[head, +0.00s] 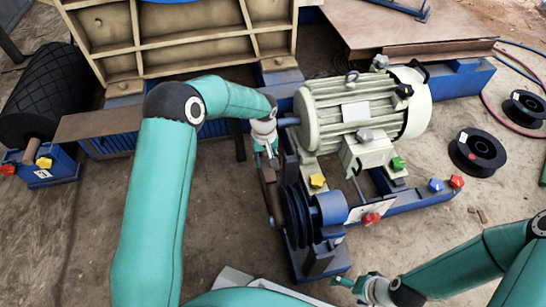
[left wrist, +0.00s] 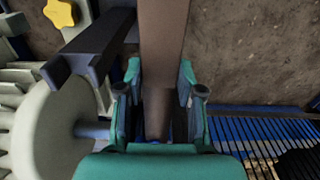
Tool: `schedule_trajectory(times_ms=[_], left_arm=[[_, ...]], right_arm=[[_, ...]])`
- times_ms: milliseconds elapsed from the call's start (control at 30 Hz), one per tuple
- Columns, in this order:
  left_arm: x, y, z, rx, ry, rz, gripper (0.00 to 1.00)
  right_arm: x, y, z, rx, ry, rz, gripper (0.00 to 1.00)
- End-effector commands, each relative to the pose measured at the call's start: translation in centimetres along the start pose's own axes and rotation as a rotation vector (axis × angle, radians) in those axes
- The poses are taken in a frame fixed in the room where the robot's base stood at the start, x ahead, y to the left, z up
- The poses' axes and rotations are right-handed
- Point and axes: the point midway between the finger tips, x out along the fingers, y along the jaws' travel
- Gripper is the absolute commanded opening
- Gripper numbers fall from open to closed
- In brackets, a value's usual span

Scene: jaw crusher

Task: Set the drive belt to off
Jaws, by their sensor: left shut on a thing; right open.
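The drive belt (head: 269,188) is a brown band beside the dark blue grooved pulley (head: 296,212), at the shaft end of the motor. In the left wrist view the belt (left wrist: 163,40) runs lengthwise between the fingers of my left gripper (left wrist: 160,90). In the head view my left gripper (head: 266,150) is at the belt's upper end, shut on it. The pulley partly hides the belt's lower part, and I cannot tell whether it sits in the grooves. My right gripper (head: 358,285) is open and empty at the bottom, right of the pulley stand.
The pale green motor (head: 345,108) stands on a blue frame (head: 410,200) with coloured star knobs. The ribbed crusher body (head: 180,40) is behind. Black reels (head: 478,152) and hoses lie at right. A dark roller (head: 48,95) is at left. The front left ground is bare.

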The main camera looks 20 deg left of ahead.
Motion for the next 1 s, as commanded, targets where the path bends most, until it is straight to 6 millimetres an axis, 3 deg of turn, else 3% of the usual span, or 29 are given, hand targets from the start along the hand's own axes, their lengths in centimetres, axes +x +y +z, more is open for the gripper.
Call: schedule_trajectory(times_ms=[100, 133, 267, 667, 867, 1000], left_arm=[[0.4, -0.3, 0.0, -0.001, -0.004, -0.009, 0.0], [0.4, -0.3, 0.0, -0.001, -0.005, -0.009, 0.4], [0.4, -0.2, 0.0, 0.0, -0.004, -0.009, 0.62], [-0.2, 0.1, 0.0, 0.003, -0.002, -0.007, 0.62], [-2.8, 0.1, -0.1, 0.004, 0.0, -0.006, 0.62], [-5.7, 0.2, -0.1, 0.003, 0.001, -0.004, 0.62]], right_arm=[[0.0, 0.0, 0.0, 0.0, 0.0, 0.0, 0.88], [0.1, 0.0, 0.0, 0.0, 0.0, 0.0, 0.88], [0.0, 0.0, 0.0, 0.0, 0.0, 0.0, 0.88], [-0.1, 0.0, 0.0, 0.0, 0.0, 0.0, 0.88], [-0.1, 0.0, 0.0, 0.0, 0.0, 0.0, 0.88], [-0.1, 0.0, 0.0, 0.0, 0.0, 0.0, 0.88]])
